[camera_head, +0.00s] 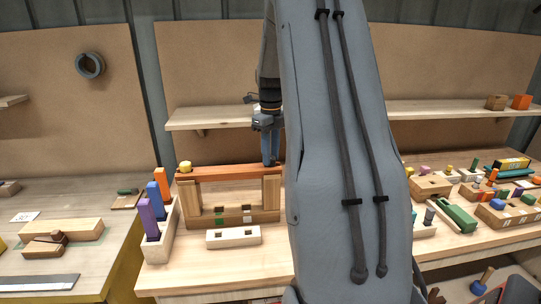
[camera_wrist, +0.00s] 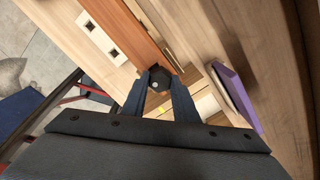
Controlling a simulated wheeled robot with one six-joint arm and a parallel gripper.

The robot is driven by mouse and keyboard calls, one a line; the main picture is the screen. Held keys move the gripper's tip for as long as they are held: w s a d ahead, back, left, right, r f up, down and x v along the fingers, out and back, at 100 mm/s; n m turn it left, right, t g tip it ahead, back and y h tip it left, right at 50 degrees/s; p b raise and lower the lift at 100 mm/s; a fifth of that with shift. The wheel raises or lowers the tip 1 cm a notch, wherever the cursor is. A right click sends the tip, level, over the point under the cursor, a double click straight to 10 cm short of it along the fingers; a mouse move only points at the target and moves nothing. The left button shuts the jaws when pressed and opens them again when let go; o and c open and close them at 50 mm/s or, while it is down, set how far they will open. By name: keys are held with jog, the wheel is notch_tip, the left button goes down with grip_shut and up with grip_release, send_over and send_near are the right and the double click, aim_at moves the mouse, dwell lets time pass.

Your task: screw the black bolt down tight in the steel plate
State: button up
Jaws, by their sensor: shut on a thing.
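My gripper (camera_head: 270,162) points down at the right part of a red-brown beam (camera_head: 225,173) that rests across two wooden posts. In the wrist view my gripper (camera_wrist: 160,78) is shut on the black bolt (camera_wrist: 158,82), with a finger on each side of its dark head. The bolt is at the end of the red-brown beam (camera_wrist: 128,28) in that view. Its shank and tip are hidden, so I cannot tell how deep it sits. I cannot make out a steel plate under it.
A yellow piece (camera_head: 185,167) sits on the beam's left end. A rack with purple (camera_head: 148,218), blue and orange blocks stands to the left. A pale two-hole block (camera_head: 233,237) lies in front. Many small parts crowd the right side. A shelf (camera_head: 210,117) runs behind.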

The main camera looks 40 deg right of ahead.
jog(key=m, duration=0.3)
jog(key=shift+f, duration=0.15)
jog(key=shift+o, duration=0.4)
jog(key=m+b, duration=0.1)
jog(key=m, duration=0.3)
jog(key=shift+f, duration=0.15)
jog(key=o, duration=1.1)
notch_tip(320, 180, up, 12)
